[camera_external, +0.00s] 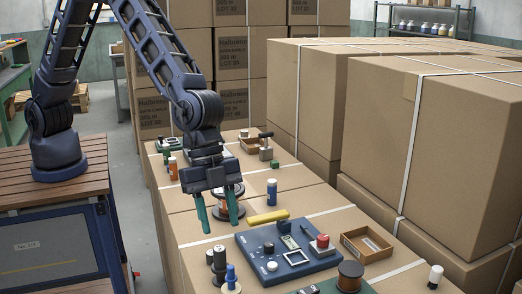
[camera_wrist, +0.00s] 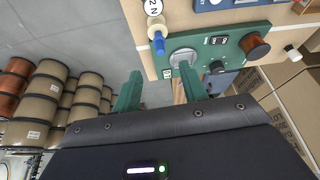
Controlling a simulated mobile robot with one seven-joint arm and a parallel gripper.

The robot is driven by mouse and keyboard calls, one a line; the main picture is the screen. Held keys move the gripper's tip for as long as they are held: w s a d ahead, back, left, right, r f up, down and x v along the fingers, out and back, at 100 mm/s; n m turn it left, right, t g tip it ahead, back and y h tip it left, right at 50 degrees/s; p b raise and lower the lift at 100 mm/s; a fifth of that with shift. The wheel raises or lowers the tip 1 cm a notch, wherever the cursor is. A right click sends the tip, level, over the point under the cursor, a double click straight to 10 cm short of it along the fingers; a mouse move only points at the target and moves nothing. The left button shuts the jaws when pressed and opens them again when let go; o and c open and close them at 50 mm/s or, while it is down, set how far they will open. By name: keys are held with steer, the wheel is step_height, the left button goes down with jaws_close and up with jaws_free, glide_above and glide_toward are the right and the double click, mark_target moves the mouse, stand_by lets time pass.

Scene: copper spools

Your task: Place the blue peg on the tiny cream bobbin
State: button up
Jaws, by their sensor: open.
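My gripper (camera_external: 220,226) is open, its two green fingers pointing down over the near part of the carton tops, with nothing between the tips. It also shows open in the wrist view (camera_wrist: 160,88). A small blue peg (camera_external: 231,275) stands upright at the near edge. The tiny cream bobbin (camera_external: 231,288) is at its foot; the peg appears to rest on it. The blue peg (camera_wrist: 159,44) also shows in the wrist view beyond the fingers, against the cream piece (camera_wrist: 157,30).
A blue panel (camera_external: 257,262) with knobs, a yellow bar (camera_external: 268,217), an open cardboard box (camera_external: 366,245) and a copper spool (camera_external: 350,276) lie to the right. A blue bottle (camera_external: 272,192) stands farther back. Tall cartons (camera_external: 440,140) rise at right.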

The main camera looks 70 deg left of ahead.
steer(key=w+a+r+n+t, duration=0.1)
steer(key=w+a+r+n, duration=0.1)
steer(key=w+a+r, duration=0.5)
steer(key=a+r+n+t, duration=0.1)
steer(key=a+r, duration=0.5)
steer(key=a, duration=0.5)
steer(key=a+r+n+y, duration=0.1)
steer(key=a+r, duration=0.2)
steer(key=a, duration=0.3)
steer(key=a+r+n+t, duration=0.1)
steer(key=a+r+n, duration=0.15)
steer(key=a, duration=0.45)
steer(key=a+r+n+y, duration=0.1)
steer(key=a+r, duration=0.2)
steer(key=a, duration=0.3)
steer(key=s+a+r+n+y, duration=0.15)
steer(key=s+a, duration=0.25)
steer(key=a, duration=0.6)
steer(key=s+a+r+n+h, duration=0.1)
steer(key=s+a+r+n, duration=0.25)
steer(key=a, duration=0.65)
steer(key=s+a+f+n+t+y, duration=0.1)
steer(key=s+a+n, duration=0.3)
steer(key=s+a, duration=0.7)
steer(key=s+f+y, duration=0.1)
steer(key=s, duration=0.2)
steer(key=shift+s+a, duration=0.3)
